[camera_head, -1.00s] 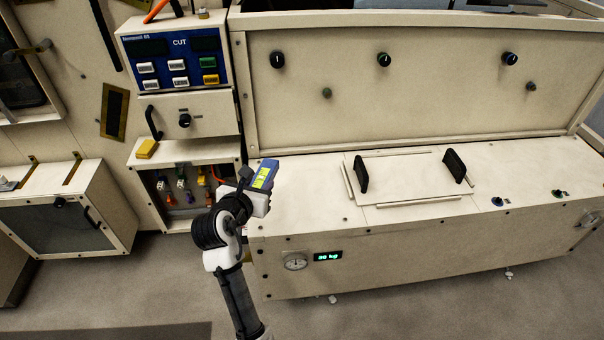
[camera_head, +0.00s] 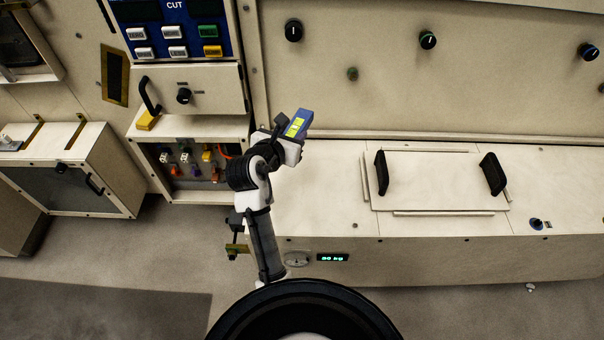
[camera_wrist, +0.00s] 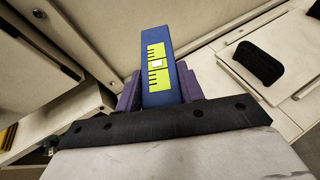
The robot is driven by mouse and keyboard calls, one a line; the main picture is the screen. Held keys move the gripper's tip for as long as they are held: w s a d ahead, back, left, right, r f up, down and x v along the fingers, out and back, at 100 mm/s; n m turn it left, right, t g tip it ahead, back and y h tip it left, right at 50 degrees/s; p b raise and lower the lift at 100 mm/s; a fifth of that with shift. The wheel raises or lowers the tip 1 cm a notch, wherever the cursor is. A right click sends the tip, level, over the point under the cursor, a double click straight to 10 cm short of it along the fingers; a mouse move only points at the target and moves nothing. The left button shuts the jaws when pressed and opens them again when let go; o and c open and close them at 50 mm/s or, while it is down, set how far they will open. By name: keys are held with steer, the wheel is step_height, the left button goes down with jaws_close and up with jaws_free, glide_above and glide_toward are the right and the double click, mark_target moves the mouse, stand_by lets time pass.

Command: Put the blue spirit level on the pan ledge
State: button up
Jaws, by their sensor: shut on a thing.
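The blue spirit level (camera_head: 298,124) has a yellow-green marked face. It also fills the middle of the wrist view (camera_wrist: 158,60). My gripper (camera_head: 285,138) is shut on it and holds it up above the left end of the long cream bench. In the wrist view, purple finger pads of my gripper (camera_wrist: 158,92) press on both sides of the level. The level points away from the wrist. I cannot tell for certain which surface is the pan ledge.
The bench top (camera_head: 335,215) has a lid panel (camera_head: 435,180) with two black handles (camera_head: 381,173). A low cabinet with an open front (camera_head: 190,170) is left of my gripper, under a blue control panel (camera_head: 172,30).

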mark_target(293, 185)
step_height(293, 185, down, 18)
steer(key=shift+s, duration=0.1)
steer(key=shift+f, duration=0.1)
stand_by(0.4)
steer(key=o, duration=1.1)
